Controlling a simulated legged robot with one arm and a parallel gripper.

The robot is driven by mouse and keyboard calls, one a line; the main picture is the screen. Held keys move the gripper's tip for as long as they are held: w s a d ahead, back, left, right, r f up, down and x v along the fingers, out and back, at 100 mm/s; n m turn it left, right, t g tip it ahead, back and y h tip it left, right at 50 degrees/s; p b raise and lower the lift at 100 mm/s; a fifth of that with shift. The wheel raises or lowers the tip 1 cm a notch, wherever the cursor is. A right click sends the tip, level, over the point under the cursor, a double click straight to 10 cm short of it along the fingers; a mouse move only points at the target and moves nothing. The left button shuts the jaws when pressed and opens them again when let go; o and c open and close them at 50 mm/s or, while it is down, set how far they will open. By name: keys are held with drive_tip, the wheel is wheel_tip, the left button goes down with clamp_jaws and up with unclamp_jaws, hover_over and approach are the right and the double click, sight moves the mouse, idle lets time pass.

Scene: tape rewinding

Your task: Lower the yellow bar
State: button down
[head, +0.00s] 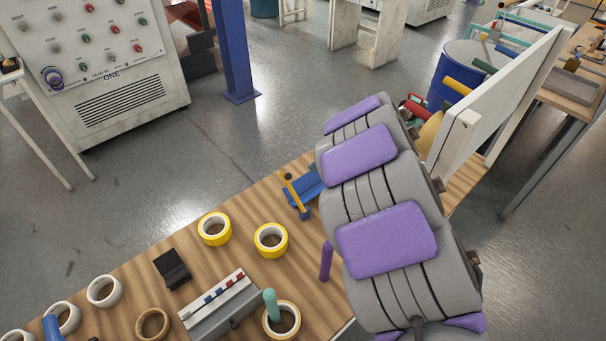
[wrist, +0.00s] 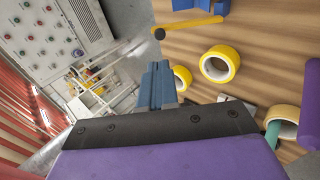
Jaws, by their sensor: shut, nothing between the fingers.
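The yellow bar (head: 296,196) is a thin rod with a dark end, at a blue fixture (head: 305,184) on the wooden table in the head view. In the wrist view the bar (wrist: 190,26) crosses the top, its dark end at the left, beside part of the blue fixture (wrist: 222,8). I cannot tell its exact tilt. My gripper (wrist: 156,85) shows in the wrist view as blue fingers closed together and empty. It appears below the bar's dark end in that picture, apart from it. In the head view I cannot make out the fingers.
Two yellow tape rolls (head: 214,229) (head: 271,240) lie near the fixture. A purple peg (head: 326,261), a tape roll around a teal peg (head: 284,320), a grey dispenser (head: 219,305) and a black block (head: 172,269) stand on the table. A white panel (head: 495,95) stands behind my arm.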

sight(290, 176)
drive_tip(key=b+x, duration=0.3)
drive_tip(key=x, duration=0.9)
drive_tip(key=shift+w+a+f, duration=0.1)
drive_tip(key=shift+f, duration=0.2)
drive_tip(key=shift+w+a+f, duration=0.25)
drive_tip(key=shift+w, duration=0.05)
